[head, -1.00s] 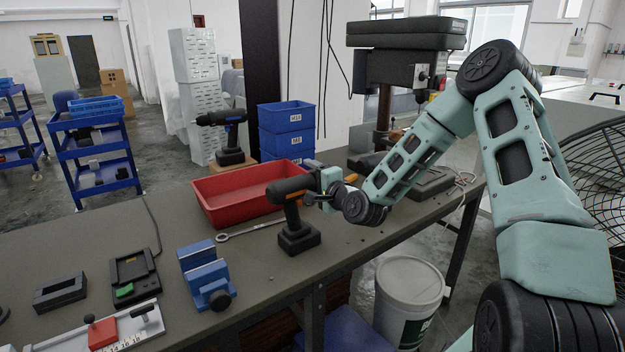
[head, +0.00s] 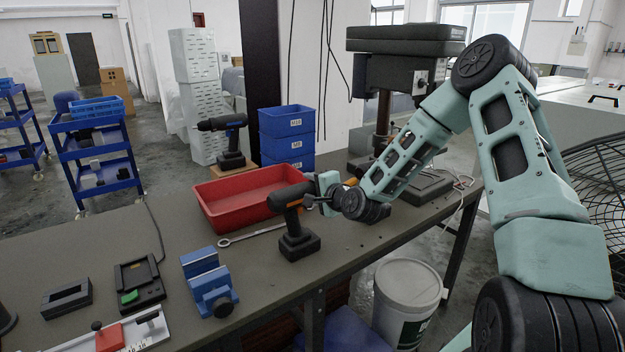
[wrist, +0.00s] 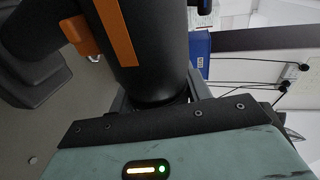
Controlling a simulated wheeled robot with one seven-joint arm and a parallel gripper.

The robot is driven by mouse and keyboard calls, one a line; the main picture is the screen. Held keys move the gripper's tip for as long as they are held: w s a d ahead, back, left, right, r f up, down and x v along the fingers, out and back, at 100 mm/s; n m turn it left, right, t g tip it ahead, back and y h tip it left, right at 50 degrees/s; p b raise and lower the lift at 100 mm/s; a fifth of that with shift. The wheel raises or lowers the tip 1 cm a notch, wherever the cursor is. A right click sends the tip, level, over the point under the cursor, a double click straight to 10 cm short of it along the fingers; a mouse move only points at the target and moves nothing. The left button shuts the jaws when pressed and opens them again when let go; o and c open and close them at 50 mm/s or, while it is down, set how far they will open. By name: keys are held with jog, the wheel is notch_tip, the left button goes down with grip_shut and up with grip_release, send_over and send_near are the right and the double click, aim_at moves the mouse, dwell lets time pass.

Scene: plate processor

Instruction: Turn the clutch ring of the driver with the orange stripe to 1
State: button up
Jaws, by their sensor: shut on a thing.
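The driver with the orange stripe (head: 291,198) stands upright on its black battery base on the workbench, its front end pointing right. Its dark body (wrist: 150,45) and orange stripe (wrist: 116,32) fill the upper middle of the wrist view. My gripper (head: 318,194) is at the front end of this driver and shut around it. In the wrist view my gripper (wrist: 160,98) has its fingers on both sides of the dark, round front part. The clutch ring is mostly hidden by my gripper, and its numbers cannot be read.
A red bin (head: 245,202) lies behind the driver, with a wrench (head: 250,236) in front of it. A blue vise (head: 208,281) stands to the left. Another driver (head: 229,139) stands farther back near blue bins (head: 286,135). A drill press (head: 400,70) stands behind my arm.

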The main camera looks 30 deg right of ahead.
jog(key=g+p, duration=0.1)
jog(key=p, duration=0.1)
jog(key=g+p, duration=0.1)
jog(key=p, duration=0.1)
jog(key=shift+r+g, duration=0.3)
jog(key=shift+g, duration=0.1)
jog(key=g+p, duration=0.2)
jog(key=p, duration=0.1)
jog(key=g+p, duration=0.2)
jog(key=p, duration=0.1)
jog(key=shift+s+f, duration=0.2)
jog(key=shift+f, duration=0.15)
jog(key=g+p, duration=0.1)
jog(key=p, duration=0.1)
jog(key=g+p, duration=0.2)
jog(key=shift+s+f, duration=0.15)
jog(key=shift+f, duration=0.2)
jog(key=shift+p, duration=0.35)
jog(key=shift+s+f+g, duration=0.1)
jog(key=shift+f+g, duration=0.15)
jog(key=shift+g, duration=0.05)
jog(key=o, duration=1)
jog(key=shift+r, duration=0.15)
